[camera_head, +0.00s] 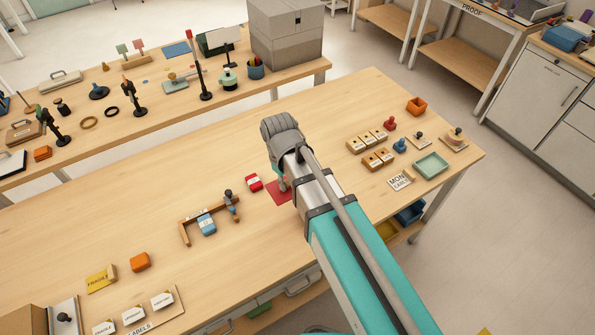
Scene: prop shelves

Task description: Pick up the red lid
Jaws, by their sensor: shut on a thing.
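My gripper (283,185) points down over the middle of the long wooden table. Only a small part of it shows beside my arm, which covers much of it. It is shut at a flat red piece (279,194), seemingly the red lid, whose right part is hidden by my arm. I cannot tell whether this piece touches the table. A small red box with a pale label (254,183) lies just left of it, apart from the gripper.
A wooden bracket (184,233) and a blue labelled block (206,224) lie to the left. Wooden blocks (375,160), stamps and a green tray (431,165) stand to the right. The table's back middle is clear. A second table (150,105) with several props is behind.

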